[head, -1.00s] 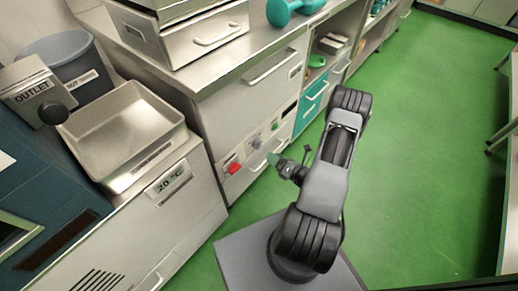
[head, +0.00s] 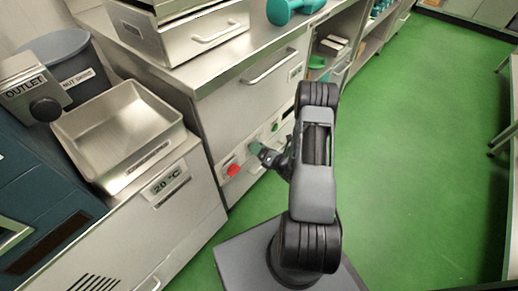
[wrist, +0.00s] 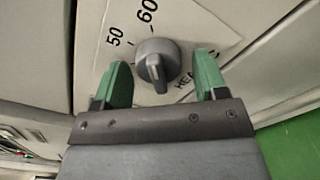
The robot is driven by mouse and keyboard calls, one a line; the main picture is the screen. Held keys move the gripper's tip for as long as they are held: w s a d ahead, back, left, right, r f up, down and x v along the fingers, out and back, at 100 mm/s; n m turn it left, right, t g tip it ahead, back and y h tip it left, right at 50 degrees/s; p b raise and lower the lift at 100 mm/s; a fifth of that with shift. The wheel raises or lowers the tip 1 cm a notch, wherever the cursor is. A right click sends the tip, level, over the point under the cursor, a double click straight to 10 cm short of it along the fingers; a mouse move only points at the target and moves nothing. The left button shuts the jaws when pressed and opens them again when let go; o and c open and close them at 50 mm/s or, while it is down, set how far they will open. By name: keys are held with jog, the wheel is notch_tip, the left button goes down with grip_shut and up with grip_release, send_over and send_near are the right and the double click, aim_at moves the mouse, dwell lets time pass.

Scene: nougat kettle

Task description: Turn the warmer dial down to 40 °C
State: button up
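The warmer dial (wrist: 157,62) is a round grey knob with a raised ridge, on a pale panel in the wrist view. The printed marks 50 and 60 show above and to its left; the other marks are hidden or out of frame. I cannot tell which mark it points to. My gripper (wrist: 164,78) is open, its two green fingertips on either side of the knob with gaps visible. In the head view my gripper (head: 260,151) is close to the cabinet front and hides most of the dial.
A red button (head: 233,170) is on the panel left of my gripper. The unit at left has a display (head: 166,184) reading 20 °C and a metal tray (head: 122,118) on top. A drawer handle (head: 270,67) juts out above the panel. Green floor (head: 420,150) is free to the right.

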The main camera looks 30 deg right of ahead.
jog(key=c, duration=0.8)
jog(key=shift+n, duration=0.3)
jog(key=n, duration=0.2)
jog(key=n+b, duration=0.1)
jog(key=n, duration=0.1)
jog(key=shift+w+d+f+n, duration=0.1)
jog(key=shift+d+f+n, duration=0.05)
jog(key=shift+n, duration=0.25)
jog(key=n, duration=0.2)
jog(key=n+b, duration=0.1)
jog(key=n, duration=0.2)
jog(key=shift+d+f, duration=0.1)
jog(key=shift+d, duration=0.1)
jog(key=n+b, duration=0.2)
jog(key=n, duration=0.3)
jog(key=shift+w+d+n, duration=0.1)
jog(key=shift+d+n, duration=0.05)
jog(key=shift+n, duration=0.25)
jog(key=shift+d+r+n+b, duration=0.1)
jog(key=shift+r+n+b, duration=0.1)
jog(key=shift+n+b, duration=1.2)
jog(key=shift+n+p, duration=0.35)
jog(key=shift+n, duration=0.25)
